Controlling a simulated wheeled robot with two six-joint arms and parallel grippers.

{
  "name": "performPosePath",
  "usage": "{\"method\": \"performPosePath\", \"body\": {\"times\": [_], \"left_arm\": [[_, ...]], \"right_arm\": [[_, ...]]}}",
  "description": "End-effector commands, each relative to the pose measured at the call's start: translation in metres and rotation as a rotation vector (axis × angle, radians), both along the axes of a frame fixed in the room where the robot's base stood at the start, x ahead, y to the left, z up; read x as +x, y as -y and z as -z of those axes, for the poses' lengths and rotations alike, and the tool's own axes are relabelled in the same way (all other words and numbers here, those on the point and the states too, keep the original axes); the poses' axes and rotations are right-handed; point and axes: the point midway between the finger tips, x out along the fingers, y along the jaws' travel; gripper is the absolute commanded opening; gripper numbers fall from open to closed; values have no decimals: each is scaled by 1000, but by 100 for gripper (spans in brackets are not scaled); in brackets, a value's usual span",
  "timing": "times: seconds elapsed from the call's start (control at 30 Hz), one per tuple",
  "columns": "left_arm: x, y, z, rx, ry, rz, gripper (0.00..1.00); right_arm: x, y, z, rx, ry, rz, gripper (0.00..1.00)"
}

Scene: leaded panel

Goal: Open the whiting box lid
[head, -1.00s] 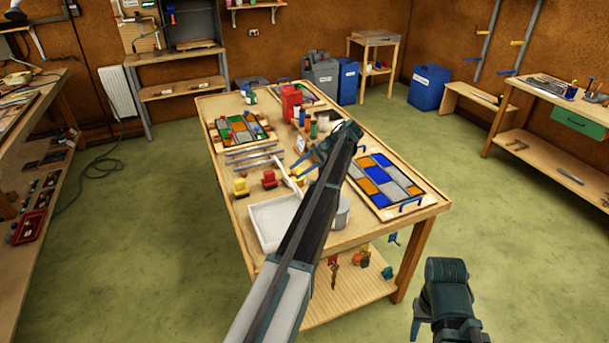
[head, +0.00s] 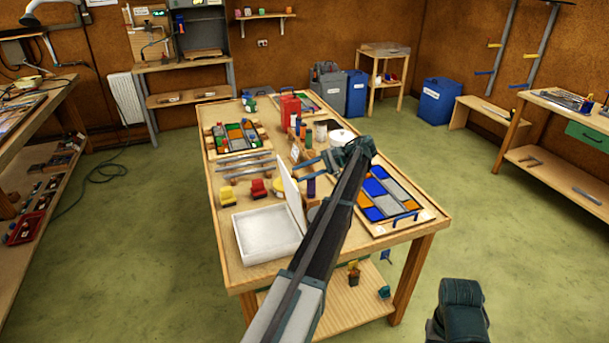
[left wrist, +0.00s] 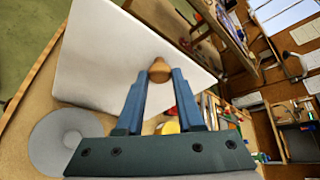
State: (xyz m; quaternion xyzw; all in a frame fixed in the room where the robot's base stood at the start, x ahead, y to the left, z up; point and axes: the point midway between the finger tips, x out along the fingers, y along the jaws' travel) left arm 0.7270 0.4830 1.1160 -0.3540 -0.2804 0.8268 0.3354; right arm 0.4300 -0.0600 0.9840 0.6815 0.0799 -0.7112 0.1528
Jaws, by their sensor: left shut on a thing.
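The whiting box (head: 268,236) is a shallow white tray at the near left part of the table. Its white lid (head: 291,203) stands roughly upright along the box's right side, so the box is open and looks pale inside. In the left wrist view the lid (left wrist: 110,62) is a broad white panel with a small tan knob (left wrist: 159,70). My left gripper (head: 303,168) is at the lid's upper part, its blue fingers shut on the knob in the wrist view (left wrist: 158,82). My right gripper (head: 461,312) is at the bottom right, away from the table, its fingers hidden.
A leaded panel (head: 390,196) with blue and orange panes lies to the right, under my left arm. Jars and a red container (head: 290,108) stand farther back. Floor is clear around the table.

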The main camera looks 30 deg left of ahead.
Motion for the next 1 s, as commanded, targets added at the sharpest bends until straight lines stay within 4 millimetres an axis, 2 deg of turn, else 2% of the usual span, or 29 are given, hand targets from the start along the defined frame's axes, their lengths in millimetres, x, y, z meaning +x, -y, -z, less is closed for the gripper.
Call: {"method": "performPosePath", "body": {"times": [0.3, 0.33, 0.5, 1.0], "left_arm": [[0, 1, 1, -4, -1, 0, 0], [0, 1, 1, -4, -1, 0, 38], [0, 1, 0, -3, -1, 0, 66], [3, 2, -6, -1, -1, 0, 66]], "right_arm": [[0, 0, 0, 0, 0, 0, 50], [0, 0, 0, 0, 0, 0, 50], [0, 0, 0, 0, 0, 0, 50], [0, 0, -6, 0, 0, 0, 50]]}}
